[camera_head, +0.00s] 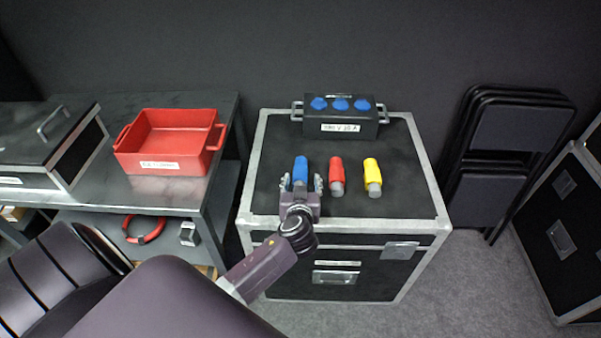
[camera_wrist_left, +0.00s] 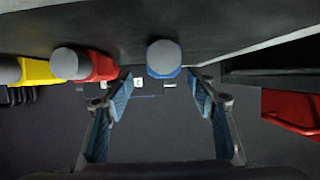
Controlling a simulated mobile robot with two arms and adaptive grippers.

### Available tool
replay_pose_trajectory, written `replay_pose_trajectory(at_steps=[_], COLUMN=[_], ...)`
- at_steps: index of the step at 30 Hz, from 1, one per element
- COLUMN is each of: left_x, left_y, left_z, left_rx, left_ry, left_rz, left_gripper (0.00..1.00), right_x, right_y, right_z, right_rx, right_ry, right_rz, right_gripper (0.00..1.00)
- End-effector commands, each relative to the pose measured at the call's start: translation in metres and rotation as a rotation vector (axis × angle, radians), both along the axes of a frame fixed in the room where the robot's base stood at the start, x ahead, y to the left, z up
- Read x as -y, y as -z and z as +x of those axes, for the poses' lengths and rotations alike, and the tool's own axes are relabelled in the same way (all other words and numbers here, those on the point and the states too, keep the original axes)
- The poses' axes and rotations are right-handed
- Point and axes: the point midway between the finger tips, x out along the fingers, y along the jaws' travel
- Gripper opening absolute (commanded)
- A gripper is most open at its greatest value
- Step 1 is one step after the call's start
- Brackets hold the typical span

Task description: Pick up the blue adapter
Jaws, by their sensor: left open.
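The blue adapter (camera_head: 300,168) lies on top of the black flight case, at the left of a row with a red adapter (camera_head: 336,171) and a yellow adapter (camera_head: 372,173). My left gripper (camera_head: 301,182) is open at the near end of the blue adapter, one finger to each side. In the left wrist view the blue adapter (camera_wrist_left: 164,72) shows its round grey end between and just beyond the open fingers (camera_wrist_left: 162,92). I see no contact. My right gripper is out of view.
A black box with blue sockets (camera_head: 340,116) stands at the back of the case (camera_head: 270,206). A red bin (camera_head: 162,148) sits on the grey bench (camera_head: 190,194) to the left. Folded black chairs (camera_head: 506,150) lean at the right.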

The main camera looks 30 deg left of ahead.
Motion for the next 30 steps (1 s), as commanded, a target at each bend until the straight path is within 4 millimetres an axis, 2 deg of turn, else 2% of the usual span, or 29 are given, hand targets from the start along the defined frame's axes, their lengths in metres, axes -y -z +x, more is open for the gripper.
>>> replay_pose_trajectory(at_steps=[3,6,13,23,30], left_x=[-0.007,-0.015,-0.029,-0.032,-0.032], left_y=[0.002,0.005,0.016,0.020,0.020], left_z=[0.008,0.017,0.037,0.041,0.040], left_rx=[-0.002,-0.002,0.000,-0.002,-0.002], left_ry=[0.000,0.001,0.000,0.000,0.000], left_rz=[0.003,0.003,0.001,-0.001,-0.001], left_gripper=[0.52,0.52,0.52,0.52,0.27], right_x=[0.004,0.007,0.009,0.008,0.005], right_y=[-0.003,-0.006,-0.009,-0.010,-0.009], right_z=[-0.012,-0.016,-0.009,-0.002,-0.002], right_rx=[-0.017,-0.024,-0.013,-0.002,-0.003], right_ry=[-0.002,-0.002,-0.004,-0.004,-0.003], right_rz=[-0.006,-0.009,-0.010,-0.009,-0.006], right_gripper=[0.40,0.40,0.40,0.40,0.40])
